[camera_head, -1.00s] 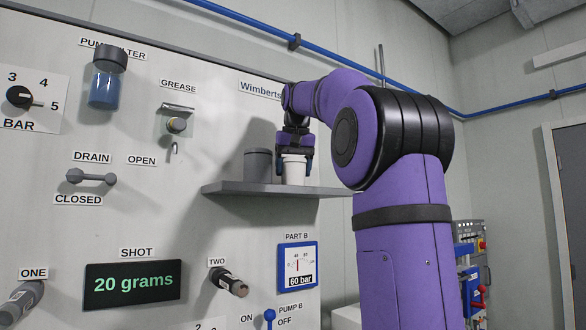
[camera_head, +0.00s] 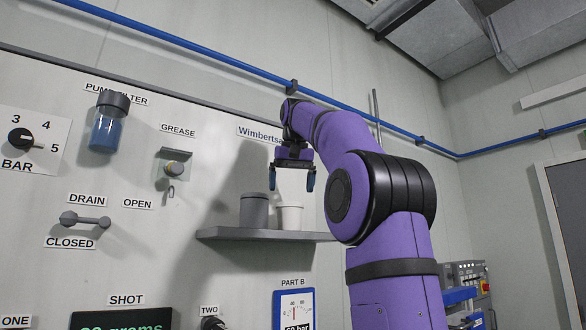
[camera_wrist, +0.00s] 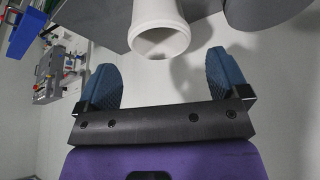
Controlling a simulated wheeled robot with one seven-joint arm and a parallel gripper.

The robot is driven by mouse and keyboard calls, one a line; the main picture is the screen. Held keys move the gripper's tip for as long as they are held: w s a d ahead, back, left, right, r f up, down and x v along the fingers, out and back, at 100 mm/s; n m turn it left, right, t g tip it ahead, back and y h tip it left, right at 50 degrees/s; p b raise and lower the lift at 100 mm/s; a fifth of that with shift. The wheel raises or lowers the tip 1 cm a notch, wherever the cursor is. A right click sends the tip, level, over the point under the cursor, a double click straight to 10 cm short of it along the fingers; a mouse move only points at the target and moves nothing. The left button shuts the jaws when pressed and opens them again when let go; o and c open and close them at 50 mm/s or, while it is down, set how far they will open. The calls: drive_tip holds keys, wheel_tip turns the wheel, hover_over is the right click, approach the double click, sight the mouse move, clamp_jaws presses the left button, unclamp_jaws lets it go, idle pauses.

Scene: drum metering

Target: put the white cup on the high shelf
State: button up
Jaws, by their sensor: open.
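In the wrist view my gripper (camera_wrist: 166,76) is open and empty too.
The panel holds a pump filter (camera_head: 106,124), a grease fitting (camera_head: 174,168) and a drain lever (camera_head: 84,220). A blue pipe (camera_head: 220,62) runs along the wall above.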

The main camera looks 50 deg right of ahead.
drive_tip(key=shift+v, duration=2.2)
